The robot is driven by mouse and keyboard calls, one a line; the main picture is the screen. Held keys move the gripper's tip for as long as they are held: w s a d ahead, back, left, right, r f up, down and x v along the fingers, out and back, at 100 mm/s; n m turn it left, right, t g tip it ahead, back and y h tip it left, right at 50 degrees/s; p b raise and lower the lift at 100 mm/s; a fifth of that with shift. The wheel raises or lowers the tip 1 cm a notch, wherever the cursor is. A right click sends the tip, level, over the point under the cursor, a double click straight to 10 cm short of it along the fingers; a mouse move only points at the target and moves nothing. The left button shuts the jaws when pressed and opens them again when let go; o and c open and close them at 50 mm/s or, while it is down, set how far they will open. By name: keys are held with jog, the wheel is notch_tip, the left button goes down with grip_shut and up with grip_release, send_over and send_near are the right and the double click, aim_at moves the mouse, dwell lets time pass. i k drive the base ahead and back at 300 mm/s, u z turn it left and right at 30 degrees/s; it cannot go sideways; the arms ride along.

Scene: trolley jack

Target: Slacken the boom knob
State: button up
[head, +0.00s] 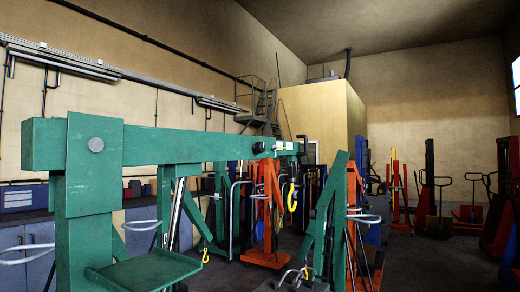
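A green crane boom (190,147) runs from the upright at left toward the right. A small dark round part (258,147), which looks like a knob, sits on its side near the far end. It is too small to tell how tight it is. A grey round bolt head (96,145) shows on the green sleeve at the near end. A yellow hook (292,197) hangs beyond the boom's far end. I cannot make out my gripper in the head view.
Green angled legs (322,230) and a grey piece with curved metal prongs (297,276) stand at bottom centre. Orange stands (265,215) and lifting trolleys crowd behind. Grey cabinets (28,250) line the left wall. Some floor (425,262) is clear at right.

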aim_at(260, 147)
jog(key=i, duration=0.9)
jog(key=k, duration=0.65)
jog(key=z, duration=0.5)
jog(key=i, duration=0.9)
jog(key=z, duration=0.9)
jog(key=i, duration=1.25)
jog(key=u, duration=0.3)
jog(key=i, duration=1.15)
jog(key=u, duration=1.15)
jog(key=i, duration=0.45)
jog(key=u, duration=0.2)
jog(key=k, duration=0.5)
